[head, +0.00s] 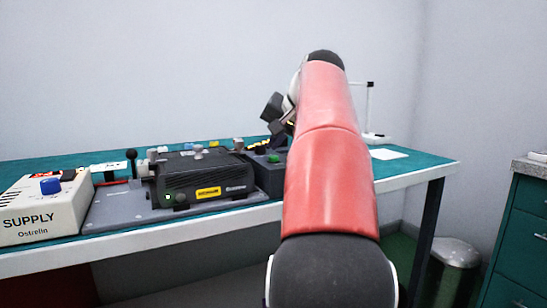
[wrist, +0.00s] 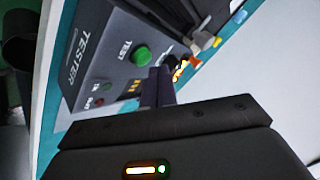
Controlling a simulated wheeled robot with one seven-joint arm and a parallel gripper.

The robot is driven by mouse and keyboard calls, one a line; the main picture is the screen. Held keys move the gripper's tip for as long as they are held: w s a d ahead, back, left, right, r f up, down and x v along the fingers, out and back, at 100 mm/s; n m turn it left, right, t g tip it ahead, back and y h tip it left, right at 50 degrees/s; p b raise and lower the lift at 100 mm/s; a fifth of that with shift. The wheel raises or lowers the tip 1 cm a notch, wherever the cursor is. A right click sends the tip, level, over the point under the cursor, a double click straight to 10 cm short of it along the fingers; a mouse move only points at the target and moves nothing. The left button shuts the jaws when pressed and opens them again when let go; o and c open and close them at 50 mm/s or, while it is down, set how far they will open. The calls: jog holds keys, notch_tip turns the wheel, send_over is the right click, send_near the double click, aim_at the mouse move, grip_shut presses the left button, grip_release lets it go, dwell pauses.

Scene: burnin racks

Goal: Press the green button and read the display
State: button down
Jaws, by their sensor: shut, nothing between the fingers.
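The tester (wrist: 105,45) is a dark grey box marked TESTER, on the teal bench top. Its round green button (wrist: 141,56), beside the word TEST, shows clear of my fingers. Small amber marks (wrist: 133,87), perhaps the display, show beside the fingers; I cannot read them. My gripper (wrist: 160,76) is shut and empty, its fingertips near the green button, apparently apart from it; the height gap is unclear. In the head view the tester (head: 267,180) and its green button (head: 273,158) show left of my red arm, which hides part of the box.
A dark fixture (head: 205,180) on a grey plate stands left of the tester. A white SUPPLY box (head: 42,212) with a blue switch is at the far left. A white sheet (head: 388,154) lies right of my arm. A bin (head: 455,265) stands beyond the bench's right end.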

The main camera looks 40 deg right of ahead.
aim_at(276, 162)
jog(key=shift+f, duration=0.1)
jog(key=shift+f, duration=0.35)
jog(key=shift+f+b, duration=0.45)
jog(key=shift+b, duration=0.05)
dwell(0.6)
jog(key=shift+r, duration=0.1)
jog(key=shift+r+p, duration=0.8)
jog(key=shift+p, duration=0.2)
notch_tip(276, 162, up, 3)
jog(key=p, duration=0.3)
jog(key=shift+r+p, duration=0.3)
jog(key=shift+r, duration=0.65)
